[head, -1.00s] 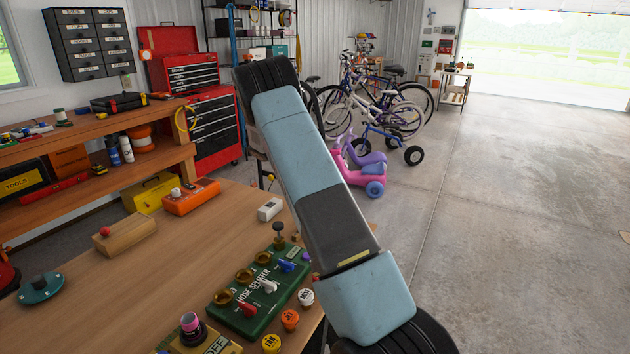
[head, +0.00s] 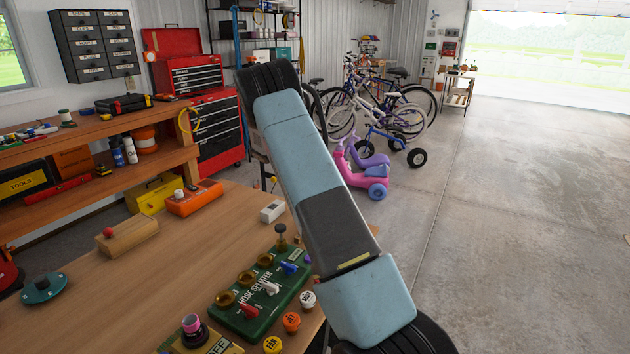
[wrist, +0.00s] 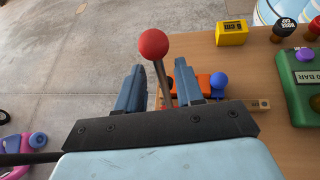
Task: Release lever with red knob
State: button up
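In the wrist view, a red ball knob (wrist: 153,44) tops a thin grey metal lever (wrist: 161,76). My gripper (wrist: 159,67) has one blue finger on each side of the lever's rod, with gaps visible between rod and fingers. The knob shows beyond the fingertips in the picture. The lower end of the lever is hidden behind my gripper's dark crossbar. In the head view my arm crosses the middle, and neither my fingers nor this lever can be made out.
A wooden table (head: 190,262) carries a green hose splitter board (head: 262,298), a wooden block (head: 128,238) with a small red knob and an orange box (head: 195,199). In the wrist view, a yellow box (wrist: 232,33) and a blue knob (wrist: 218,80) lie right of the lever. Open concrete floor lies right.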

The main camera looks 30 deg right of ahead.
jog(key=shift+a, duration=0.1)
jog(key=v, duration=1.3)
jog(key=shift+w+a, duration=0.25)
jog(key=shift+w, duration=0.05)
jog(key=shift+r, duration=0.1)
jog(key=s+a+r+m+t+y, duration=0.3)
jog(key=s+r+t+y, duration=0.3)
jog(key=s+r, duration=1.4)
jog(key=s+a+f+m+t+y, duration=0.1)
jog(key=s+a+t, duration=0.1)
jog(key=s, duration=0.7)
jog(key=s+a+f+m+t+y, duration=0.1)
jog(key=s+a+m+t, duration=0.1)
jog(key=s, duration=0.8)
jog(key=s+a+f+m+t+y, duration=0.1)
jog(key=s+a+t, duration=0.3)
jog(key=s, duration=0.5)
jog(key=shift+s+a+f+m, duration=0.3)
jog(key=shift+a+f+m, duration=0.15)
jog(key=shift+a+m, duration=0.1)
